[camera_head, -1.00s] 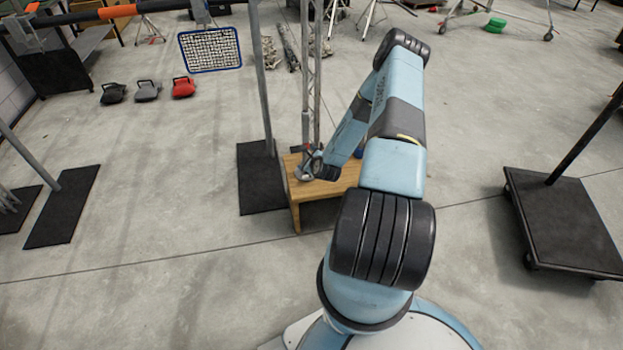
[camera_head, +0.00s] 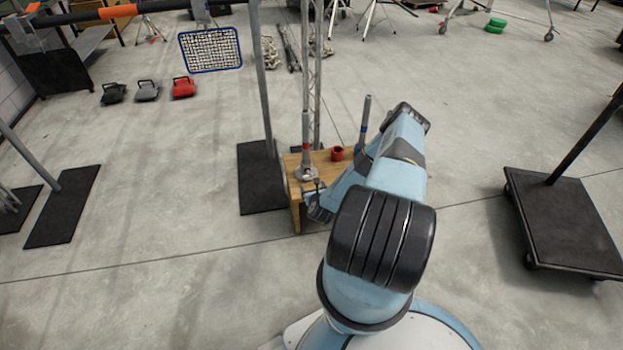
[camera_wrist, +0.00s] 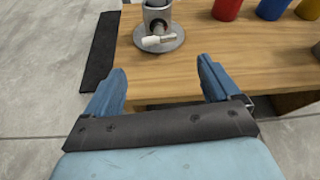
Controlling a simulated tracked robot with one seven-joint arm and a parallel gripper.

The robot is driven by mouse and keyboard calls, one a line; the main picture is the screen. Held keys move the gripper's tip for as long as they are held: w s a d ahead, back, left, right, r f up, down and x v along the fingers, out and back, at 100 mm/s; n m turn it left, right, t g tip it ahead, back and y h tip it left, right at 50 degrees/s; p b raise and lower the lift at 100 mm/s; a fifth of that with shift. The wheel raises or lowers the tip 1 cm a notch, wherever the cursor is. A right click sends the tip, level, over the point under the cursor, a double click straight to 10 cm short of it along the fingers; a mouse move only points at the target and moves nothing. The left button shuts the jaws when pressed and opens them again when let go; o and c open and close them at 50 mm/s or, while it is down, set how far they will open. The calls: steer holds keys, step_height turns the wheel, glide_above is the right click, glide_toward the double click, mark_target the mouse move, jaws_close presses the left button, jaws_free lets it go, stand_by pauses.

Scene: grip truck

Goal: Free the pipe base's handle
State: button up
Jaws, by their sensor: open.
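The pipe base (camera_head: 306,172) stands upright near the left front corner of the wooden table (camera_head: 293,192), with a thin pipe rising from it. In the wrist view the pipe base (camera_wrist: 158,22) is a grey metal socket on a round flange, with a pale handle (camera_wrist: 158,39) low on its near side. My gripper (camera_wrist: 158,84) is open and empty, its two blue fingers apart, over the table's front edge. The pipe base is ahead of the fingers, not between them. In the head view my gripper (camera_head: 314,198) is just in front of the base.
A lattice post (camera_head: 318,80) rises behind the table. Open concrete floor lies in front.

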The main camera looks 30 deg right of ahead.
mark_target(308, 174)
steer(key=x, duration=1)
steer(key=shift+w+d+f, duration=0.15)
steer(key=shift+w, duration=0.15)
steer(key=shift+c, duration=0.2)
